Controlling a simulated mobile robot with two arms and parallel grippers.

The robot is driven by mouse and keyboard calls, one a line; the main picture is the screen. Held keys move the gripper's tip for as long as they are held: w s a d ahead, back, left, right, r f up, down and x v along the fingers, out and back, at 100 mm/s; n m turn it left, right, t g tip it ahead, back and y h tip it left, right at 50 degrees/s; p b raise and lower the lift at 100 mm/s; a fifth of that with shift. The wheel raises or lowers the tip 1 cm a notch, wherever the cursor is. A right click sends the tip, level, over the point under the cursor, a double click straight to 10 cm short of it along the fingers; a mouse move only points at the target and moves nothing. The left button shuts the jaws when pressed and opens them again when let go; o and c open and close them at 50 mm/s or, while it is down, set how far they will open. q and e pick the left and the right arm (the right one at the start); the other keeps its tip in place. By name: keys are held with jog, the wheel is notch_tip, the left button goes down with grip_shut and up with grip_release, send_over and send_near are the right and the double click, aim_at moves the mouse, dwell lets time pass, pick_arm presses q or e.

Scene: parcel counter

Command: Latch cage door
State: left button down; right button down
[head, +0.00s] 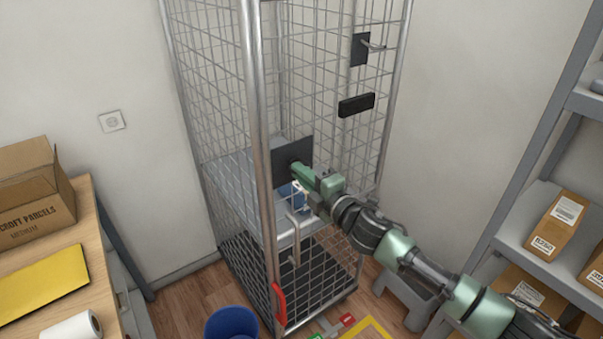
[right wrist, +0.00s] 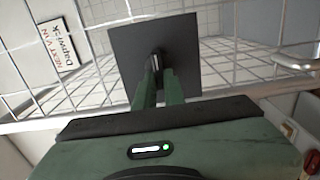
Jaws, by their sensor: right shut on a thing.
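The tall wire-mesh roll cage (head: 255,130) stands against the back wall, with grey metal tube posts. A square dark plate (head: 302,146) sits on its near mesh side, close to the left post. My right gripper (head: 296,168) reaches in from the lower right to this plate. In the right wrist view its green fingers (right wrist: 162,86) are shut on a small dark latch handle (right wrist: 156,62) in front of the plate (right wrist: 128,42). The fingers hide part of the handle. I cannot tell whether the latch is engaged. My left gripper is not in view.
A second plate with a lever (head: 361,47) and a black block (head: 356,105) are higher on the mesh. A blue bin (head: 231,324) stands on the floor in front. A parcel table (head: 85,225) is at left; shelves (head: 520,240) with boxes are at right.

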jog(key=shift+f, duration=0.1)
dwell(0.4)
jog(key=c, duration=1.5)
grip_release()
jog(key=b+v, duration=0.1)
jog(key=v, duration=0.6)
jog(key=shift+s+d+b, duration=0.25)
jog(key=shift+s+b, duration=0.05)
jog(key=shift+b, duration=0.05)
